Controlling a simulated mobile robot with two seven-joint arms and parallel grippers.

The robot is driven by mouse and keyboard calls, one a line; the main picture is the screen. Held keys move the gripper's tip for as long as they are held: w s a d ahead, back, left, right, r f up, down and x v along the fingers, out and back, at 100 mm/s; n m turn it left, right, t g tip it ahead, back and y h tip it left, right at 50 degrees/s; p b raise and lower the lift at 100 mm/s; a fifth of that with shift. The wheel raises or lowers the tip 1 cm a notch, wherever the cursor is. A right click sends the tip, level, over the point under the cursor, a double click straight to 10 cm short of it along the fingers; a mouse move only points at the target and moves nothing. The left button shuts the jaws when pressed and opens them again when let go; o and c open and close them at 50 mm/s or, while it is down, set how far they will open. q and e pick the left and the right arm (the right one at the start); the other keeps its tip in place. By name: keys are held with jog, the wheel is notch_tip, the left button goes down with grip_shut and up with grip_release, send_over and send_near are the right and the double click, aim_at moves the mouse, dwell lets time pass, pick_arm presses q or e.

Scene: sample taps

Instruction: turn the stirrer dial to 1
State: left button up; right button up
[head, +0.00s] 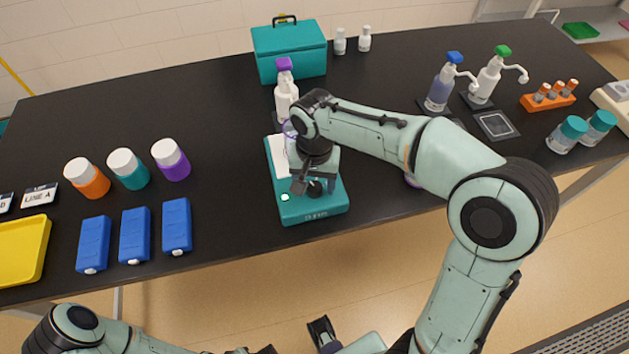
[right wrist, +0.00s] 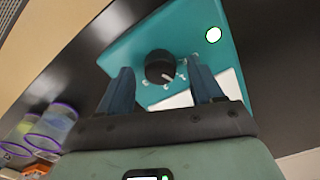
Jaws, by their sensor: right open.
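The teal stirrer (head: 283,209) stands at the table's front edge, with a lit green lamp beside its dial. The black dial (right wrist: 158,66) is on its front; in the right wrist view a pale pointer mark shows on its lower right side, among small white scale marks. I cannot read the numbers. My right gripper (right wrist: 162,85) is open, with one finger on each side of the dial. I see a gap on both sides, and the dial sits level with the fingertips or just past them. My left arm shows only partly at the bottom of the head view; its jaws are not clear.
A purple-capped bottle (head: 285,95) stands behind the stirrer, with a teal box (head: 290,52) further back. Pump bottles (head: 440,88) and an orange rack (head: 547,100) stand to the right.

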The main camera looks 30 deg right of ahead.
aim_at(314, 186)
notch_tip(314, 186, up, 13)
jog(key=p, duration=0.2)
jog(key=shift+f, duration=0.15)
dwell(0.4)
